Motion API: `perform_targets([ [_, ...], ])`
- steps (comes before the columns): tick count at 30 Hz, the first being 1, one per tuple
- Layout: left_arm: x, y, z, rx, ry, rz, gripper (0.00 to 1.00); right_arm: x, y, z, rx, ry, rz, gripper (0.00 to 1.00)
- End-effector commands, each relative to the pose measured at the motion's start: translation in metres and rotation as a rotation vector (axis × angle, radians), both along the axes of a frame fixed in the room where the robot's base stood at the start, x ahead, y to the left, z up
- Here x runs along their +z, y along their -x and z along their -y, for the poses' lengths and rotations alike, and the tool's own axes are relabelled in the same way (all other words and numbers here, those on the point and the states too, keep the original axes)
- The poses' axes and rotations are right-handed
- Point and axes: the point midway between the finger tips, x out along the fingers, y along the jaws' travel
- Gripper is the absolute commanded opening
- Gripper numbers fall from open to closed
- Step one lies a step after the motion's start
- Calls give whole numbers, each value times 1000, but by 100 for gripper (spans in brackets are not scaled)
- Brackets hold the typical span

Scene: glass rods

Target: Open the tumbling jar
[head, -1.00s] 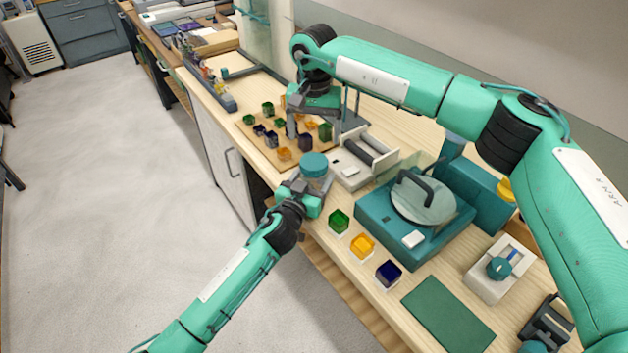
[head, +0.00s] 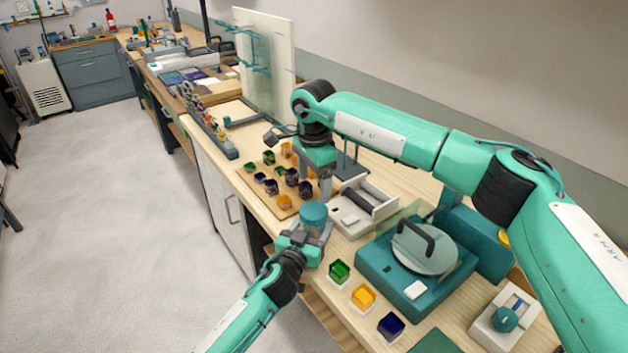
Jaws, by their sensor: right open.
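The tumbling jar has a round teal lid (head: 314,213) and a paler body (head: 313,228) below it. It looks upright in my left gripper (head: 308,238), whose fingers close around the body at the bench's front edge. My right gripper (head: 325,188) points down just behind and above the lid, open and empty. It appears apart from the lid, though the exact gap is hard to judge. The far side of the jar is hidden.
A wooden board (head: 250,180) with several coloured glass cubes lies left of my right gripper. A grey-white roller unit (head: 350,218) and a teal machine with a round plate (head: 425,250) stand to the right. Green, yellow (head: 363,296) and dark blue cubes line the front edge.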

Motion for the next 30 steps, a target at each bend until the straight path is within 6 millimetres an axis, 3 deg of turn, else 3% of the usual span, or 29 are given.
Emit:
perform_targets([
  [30, 0, 0, 0, 0, 0, 1, 0, 0, 0, 0, -1632, 1, 1, 81],
])
